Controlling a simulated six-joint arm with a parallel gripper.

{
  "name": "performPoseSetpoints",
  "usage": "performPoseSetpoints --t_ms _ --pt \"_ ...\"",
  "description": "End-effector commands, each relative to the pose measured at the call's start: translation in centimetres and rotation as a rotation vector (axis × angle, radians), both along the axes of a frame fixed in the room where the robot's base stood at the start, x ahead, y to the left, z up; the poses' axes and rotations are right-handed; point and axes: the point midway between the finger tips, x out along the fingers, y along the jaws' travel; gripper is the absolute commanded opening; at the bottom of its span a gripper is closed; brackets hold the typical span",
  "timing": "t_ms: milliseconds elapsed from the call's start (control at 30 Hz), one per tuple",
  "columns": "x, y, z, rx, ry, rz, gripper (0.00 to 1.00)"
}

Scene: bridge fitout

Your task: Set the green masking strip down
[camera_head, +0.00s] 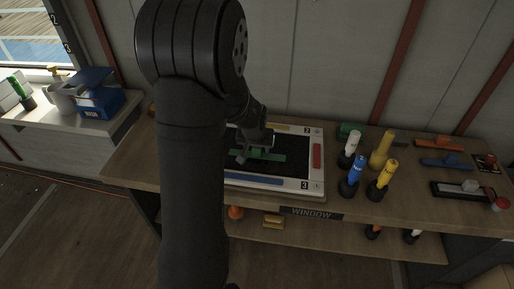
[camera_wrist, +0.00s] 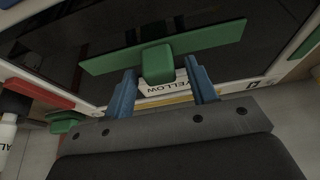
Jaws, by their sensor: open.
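The green masking strip (camera_head: 270,156) is over the dark glass of the window panel (camera_head: 302,180) on the bench; it appears to lie flat there. In the wrist view the strip (camera_wrist: 210,39) runs slightly tilted across the glass, with its block-shaped green handle (camera_wrist: 158,64) toward me. My gripper (camera_head: 250,152) is above the strip. In the wrist view its blue fingers (camera_wrist: 160,80) are open, one on each side of the handle, with gaps visible. My arm hides the left part of the panel in the head view.
The panel's white frame carries a yellow strip (camera_head: 296,129), a red strip (camera_head: 317,156) and a blue strip (camera_head: 250,180). Several bottles, including a blue one (camera_head: 355,170), stand just right of the panel. A blue bin (camera_head: 100,98) sits on the left counter.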

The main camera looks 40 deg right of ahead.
Motion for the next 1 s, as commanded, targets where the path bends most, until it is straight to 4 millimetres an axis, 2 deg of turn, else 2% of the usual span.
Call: performPoseSetpoints --t_ms 400,600,800,1000 --pt "-1.9 1.9 6.7 -0.004 -0.004 0.000 0.52" --pt "-2.7 2.6 9.1 -0.002 -0.002 0.000 0.52" --pt "-3.0 3.0 10.2 -0.001 -0.001 0.000 0.52" --pt "-3.1 3.0 10.3 0.000 0.000 0.000 0.52"
